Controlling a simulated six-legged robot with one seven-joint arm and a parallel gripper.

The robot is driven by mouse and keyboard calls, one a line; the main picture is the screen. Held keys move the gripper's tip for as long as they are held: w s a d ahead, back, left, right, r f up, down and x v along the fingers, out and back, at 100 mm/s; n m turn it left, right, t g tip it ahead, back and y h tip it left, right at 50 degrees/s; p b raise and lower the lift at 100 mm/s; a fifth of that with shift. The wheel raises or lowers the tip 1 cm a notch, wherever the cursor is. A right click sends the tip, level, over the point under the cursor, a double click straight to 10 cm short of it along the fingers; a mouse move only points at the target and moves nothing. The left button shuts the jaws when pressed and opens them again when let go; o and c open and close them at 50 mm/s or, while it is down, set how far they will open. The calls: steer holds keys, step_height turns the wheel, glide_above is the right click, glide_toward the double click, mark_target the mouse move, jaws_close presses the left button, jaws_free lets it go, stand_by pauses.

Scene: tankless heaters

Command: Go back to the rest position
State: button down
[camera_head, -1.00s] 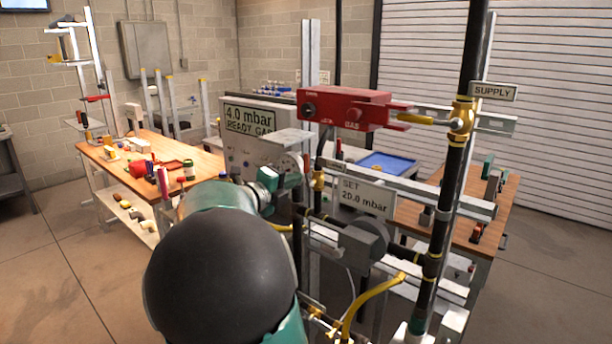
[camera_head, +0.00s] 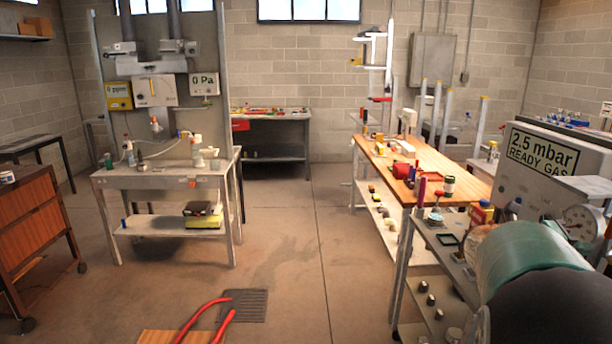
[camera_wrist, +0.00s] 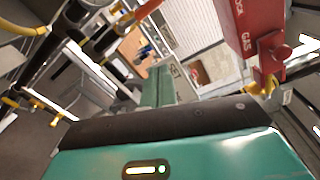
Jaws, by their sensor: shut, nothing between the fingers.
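The fingers are together and hold nothing. In the head view my teal and black arm fills the lower right corner, and the gripper is hidden there. Beside the arm stands a grey gas panel with a display (camera_head: 541,148) reading 2.5 mbar, READY GAS, and a round gauge (camera_head: 578,222). A red box marked GAS (camera_wrist: 256,35) is at the upper right of the wrist view, with a yellow fitting (camera_wrist: 264,84) below it.
A wooden-topped bench (camera_head: 440,163) with small items stands right of centre. A grey workbench (camera_head: 150,180) with instruments above stands left, a brown cabinet (camera_head: 28,235) at the left edge. Two curved red handles (camera_head: 205,315) lie near the front. The middle floor is open.

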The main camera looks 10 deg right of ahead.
steer(key=s+a+f+m+t+y, duration=0.2)
steer(key=a+m+y, duration=0.3)
steer(key=a+m, duration=0.5)
steer(key=s+a+f+m+t+y, duration=0.3)
steer(key=a+m, duration=0.7)
steer(key=a, duration=1)
steer(key=s+a+f+m+t+y, duration=0.2)
steer(key=a+f+m+y, duration=0.4)
steer(key=a, duration=0.9)
steer(key=m+t+y, duration=0.1)
steer(key=m+y, duration=0.2)
steer(key=m, duration=0.1)
steer(key=shift+s+a+t, duration=0.3)
steer(key=shift+a, duration=0.05)
steer(key=shift+d+f, duration=0.1)
steer(key=shift+d, duration=0.15)
